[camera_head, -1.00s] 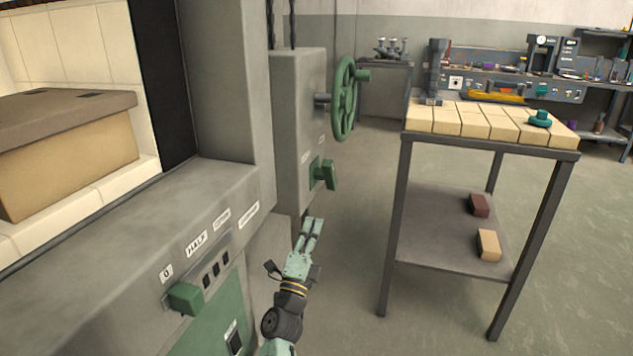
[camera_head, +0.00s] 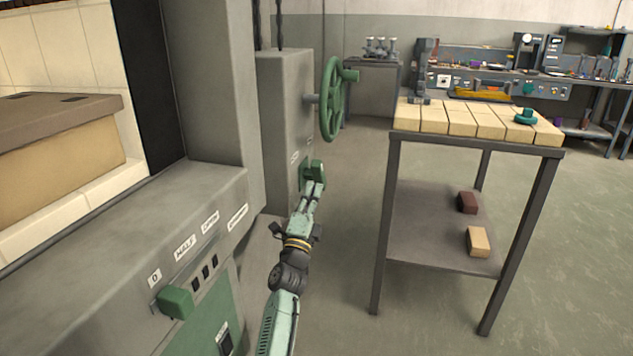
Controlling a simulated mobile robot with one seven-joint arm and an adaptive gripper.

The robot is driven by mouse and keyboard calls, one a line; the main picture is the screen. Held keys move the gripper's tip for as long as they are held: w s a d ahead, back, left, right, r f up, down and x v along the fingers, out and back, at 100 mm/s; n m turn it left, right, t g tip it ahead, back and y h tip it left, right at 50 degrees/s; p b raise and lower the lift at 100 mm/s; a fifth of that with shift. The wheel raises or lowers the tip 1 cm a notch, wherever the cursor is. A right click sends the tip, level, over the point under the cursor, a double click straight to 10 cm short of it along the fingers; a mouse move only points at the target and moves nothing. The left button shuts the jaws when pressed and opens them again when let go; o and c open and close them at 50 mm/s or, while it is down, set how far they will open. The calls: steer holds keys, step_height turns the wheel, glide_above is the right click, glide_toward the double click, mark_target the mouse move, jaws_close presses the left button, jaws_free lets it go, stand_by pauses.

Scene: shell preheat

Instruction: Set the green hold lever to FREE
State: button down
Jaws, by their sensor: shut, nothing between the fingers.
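The green hold lever (camera_head: 317,168) sits on the side of the grey column housing (camera_head: 283,120), below the green handwheel. Small labels (camera_head: 295,157) are beside it, too small to read. My gripper (camera_head: 315,185) is shut and empty, its fingertips right at the lower part of the lever in the picture. The fingers overlap the lever's lower end, so I cannot tell whether they touch it.
A green handwheel (camera_head: 332,98) juts out above the lever. A grey table (camera_head: 385,245) topped with pale bricks stands to the right. A control panel with a green knob (camera_head: 175,302) is at the near left. Floor (camera_head: 345,215) between is clear.

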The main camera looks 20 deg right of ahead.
mark_target(319, 172)
steer(key=shift+x, duration=1.85)
steer(key=shift+w+r+p, duration=0.1)
steer(key=shift+r+p, duration=0.05)
steer(key=shift+p, duration=0.4)
steer(key=shift+r, duration=0.15)
steer(key=shift+g+p, duration=0.3)
